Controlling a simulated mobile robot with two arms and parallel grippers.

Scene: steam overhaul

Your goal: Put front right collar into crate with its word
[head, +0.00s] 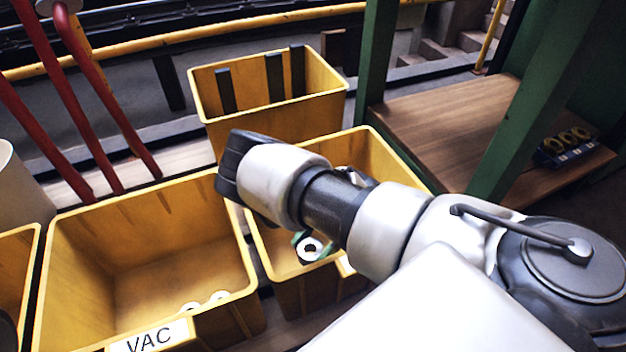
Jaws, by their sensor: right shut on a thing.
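My right gripper (313,246) shows only in part below my own forearm, as small green tips on either side of a collar. It is shut on this collar (310,250), a pale ring with a dark hole. The collar appears over or inside the middle yellow crate (395,160); its exact height is hard to tell. My arm hides much of that crate, and its word cannot be read. The yellow crate marked VAC (85,235) stands to its left, with two pale rings (205,302) low near its front wall. My left gripper is not in view.
Another yellow crate (225,125) with dark upright strips stands behind. Red pipes (100,90) rise at the left. A green-framed wooden bench (440,120) at the right carries a blue holder (560,155) with several brassy rings. Part of another yellow crate (22,245) shows at the left edge.

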